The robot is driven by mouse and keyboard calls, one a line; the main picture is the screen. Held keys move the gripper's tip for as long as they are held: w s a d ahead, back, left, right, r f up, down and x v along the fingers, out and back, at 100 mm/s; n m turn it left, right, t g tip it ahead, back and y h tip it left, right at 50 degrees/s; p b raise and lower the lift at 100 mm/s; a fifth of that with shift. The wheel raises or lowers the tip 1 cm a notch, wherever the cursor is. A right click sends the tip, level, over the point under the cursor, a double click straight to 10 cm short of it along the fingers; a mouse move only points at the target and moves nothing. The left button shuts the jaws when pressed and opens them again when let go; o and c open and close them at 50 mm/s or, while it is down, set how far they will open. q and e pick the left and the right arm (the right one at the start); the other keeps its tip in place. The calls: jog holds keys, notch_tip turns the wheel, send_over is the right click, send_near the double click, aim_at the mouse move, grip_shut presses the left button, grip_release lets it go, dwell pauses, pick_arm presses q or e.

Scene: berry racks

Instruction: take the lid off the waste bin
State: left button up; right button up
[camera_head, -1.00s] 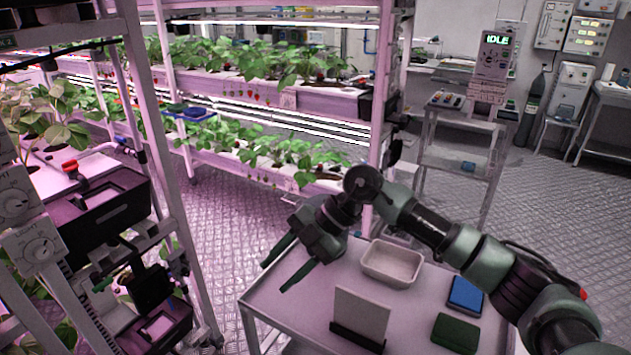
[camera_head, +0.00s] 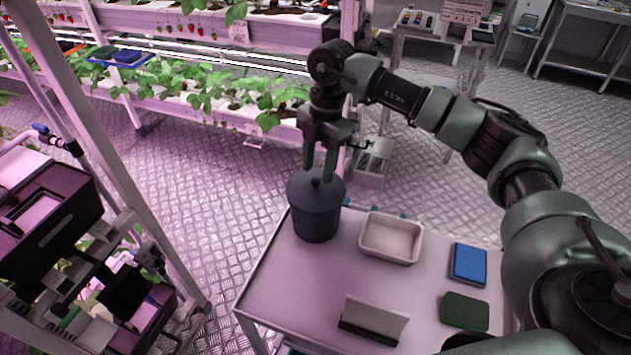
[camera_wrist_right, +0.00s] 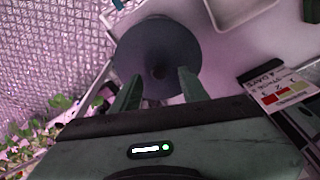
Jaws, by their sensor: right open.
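The dark grey waste bin (camera_head: 316,222) stands upright on the table's far left corner. Its round lid (camera_head: 303,186) sits on top, with a small knob (camera_head: 316,183) in the middle. In the right wrist view the lid (camera_wrist_right: 157,45) is seen from above, with its knob (camera_wrist_right: 158,72) near the centre. My right gripper (camera_head: 319,175) points down just over the lid, its fingers apart on either side of the knob. Its fingers also show in the right wrist view (camera_wrist_right: 158,82); I see no grip on the knob. My left gripper is not in view.
The table (camera_head: 275,285) also holds a white tray (camera_head: 390,256) right of the bin, a blue box (camera_head: 468,264), a green pad (camera_head: 464,312) and an upright card in a stand (camera_head: 374,318). A plant rack (camera_head: 165,240) stands at the left.

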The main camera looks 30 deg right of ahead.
aim_at(316, 184)
jog(key=shift+a+f, duration=0.25)
jog(key=shift+f, duration=1.05)
grip_shut()
jog(key=shift+r, duration=0.1)
